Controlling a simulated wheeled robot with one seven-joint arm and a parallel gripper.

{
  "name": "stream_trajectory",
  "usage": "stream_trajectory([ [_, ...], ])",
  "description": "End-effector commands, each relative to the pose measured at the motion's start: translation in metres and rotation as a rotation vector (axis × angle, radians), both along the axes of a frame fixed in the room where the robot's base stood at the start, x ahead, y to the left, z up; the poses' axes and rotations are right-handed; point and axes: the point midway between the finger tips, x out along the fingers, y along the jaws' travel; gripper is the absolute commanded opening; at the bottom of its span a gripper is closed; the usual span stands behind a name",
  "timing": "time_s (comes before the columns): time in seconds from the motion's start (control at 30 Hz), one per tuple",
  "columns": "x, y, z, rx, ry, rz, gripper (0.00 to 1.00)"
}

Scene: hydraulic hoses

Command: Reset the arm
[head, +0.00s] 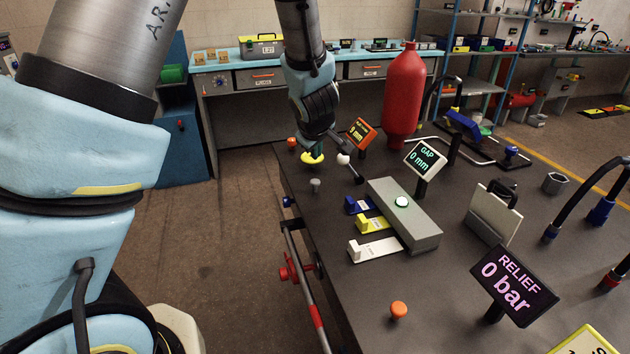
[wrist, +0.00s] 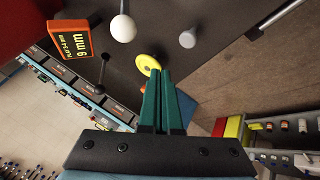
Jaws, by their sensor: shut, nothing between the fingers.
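My gripper (head: 314,148) is shut and empty, pointing down over the far left part of the dark table (head: 350,295). In the wrist view its two green fingers (wrist: 161,75) lie together. A yellow disc (head: 312,159) is just beyond the fingertips; it also shows in the wrist view (wrist: 147,64), partly overlapped by them. I cannot tell whether they touch. A white ball knob (head: 343,159) is close to the right of the gripper, and a grey peg (head: 315,185) stands nearer the front.
An orange display (head: 360,133) reading 9 mm and a red cylinder (head: 404,95) stand behind. A GAP display (head: 425,157) reads 0 mm; a RELIEF display (head: 512,283) reads 0 bar. A grey block (head: 425,234) has blue, yellow and white pieces beside it. The floor left is clear.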

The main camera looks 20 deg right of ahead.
Motion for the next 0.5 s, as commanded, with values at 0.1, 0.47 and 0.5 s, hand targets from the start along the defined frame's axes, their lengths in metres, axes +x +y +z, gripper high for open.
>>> stream_trajectory([
  [0.1, 0.000, 0.000, 0.000, 0.000, 0.000, 0.000, 0.00],
  [0.47, 0.007, 0.024, 0.006, 0.016, 0.020, -0.020, 0.00],
  [0.5, 0.010, 0.038, 0.008, 0.026, 0.031, -0.032, 0.00],
])
